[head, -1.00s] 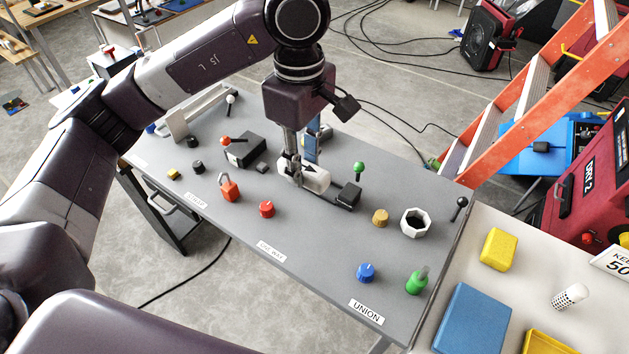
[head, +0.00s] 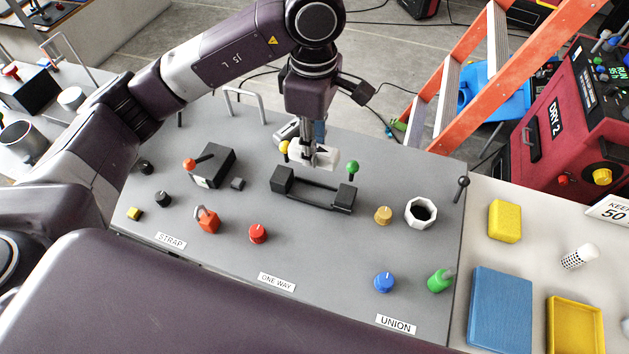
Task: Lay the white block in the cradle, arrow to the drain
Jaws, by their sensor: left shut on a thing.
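The white block (head: 326,159) is held in my left gripper (head: 309,155), which is shut on it and points down. The block appears just beyond the black cradle (head: 314,201), apart from it; its exact height is hard to judge. The cradle is empty, with a dark block at each end and thin rails between them. I cannot make out the arrow on the white block now. Which fitting is the drain is not clear. My right gripper is not in view.
A yellow-ball lever (head: 284,147) and a green-ball lever (head: 352,167) stand close to the block. A black box with an orange-tipped lever (head: 212,165) is left of the cradle. A white ring (head: 409,212) is to the right. Panel around the ONE WAY label (head: 277,282) is clear.

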